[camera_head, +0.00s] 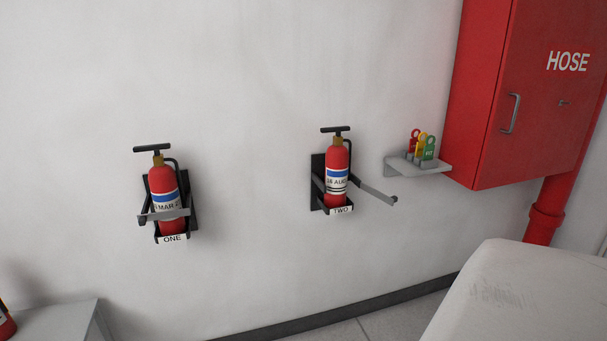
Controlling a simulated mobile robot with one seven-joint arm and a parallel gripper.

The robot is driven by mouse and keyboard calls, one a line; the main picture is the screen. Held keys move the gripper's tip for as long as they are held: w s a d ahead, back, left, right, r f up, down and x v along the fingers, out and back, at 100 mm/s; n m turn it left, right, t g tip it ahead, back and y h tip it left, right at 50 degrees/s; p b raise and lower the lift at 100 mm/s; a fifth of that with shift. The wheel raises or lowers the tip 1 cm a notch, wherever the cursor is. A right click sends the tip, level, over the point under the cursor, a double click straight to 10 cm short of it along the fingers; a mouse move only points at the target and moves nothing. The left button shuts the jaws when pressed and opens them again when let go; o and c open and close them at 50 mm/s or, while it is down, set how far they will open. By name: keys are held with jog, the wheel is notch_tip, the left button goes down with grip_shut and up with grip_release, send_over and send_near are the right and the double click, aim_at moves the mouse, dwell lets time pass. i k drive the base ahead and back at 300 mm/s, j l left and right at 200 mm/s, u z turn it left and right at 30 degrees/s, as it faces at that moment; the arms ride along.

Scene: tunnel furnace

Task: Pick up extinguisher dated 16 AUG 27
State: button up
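A red extinguisher (337,168) with a black handle stands upright in the black wall bracket marked TWO (342,211). Its label partly shows and seems to read "16 AUG", the rest turned out of sight. The bracket's grey strap arm (376,195) is swung out to the right, away from the extinguisher. A second red extinguisher (161,181) sits in the wall bracket marked ONE (172,238). Its label partly reads "MAR", and a grey strap (164,214) crosses its front. My gripper is not in view.
A small grey shelf (418,167) right of bracket TWO holds red, yellow and green tags. A red HOSE cabinet (524,95) juts out at the upper right. A pale rounded object (525,300) fills the lower right. A grey surface (55,323) with a red object is at the lower left.

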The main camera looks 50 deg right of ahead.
aim_at(338, 158)
jog(key=l+u, duration=0.4)
jog(key=l, duration=1.1)
jog(key=k+l+u, duration=0.1)
jog(key=l, duration=0.45)
jog(key=k+l, duration=0.1)
jog(key=l, duration=0.4)
jog(key=k+l+u, duration=0.1)
jog(key=l, duration=0.45)
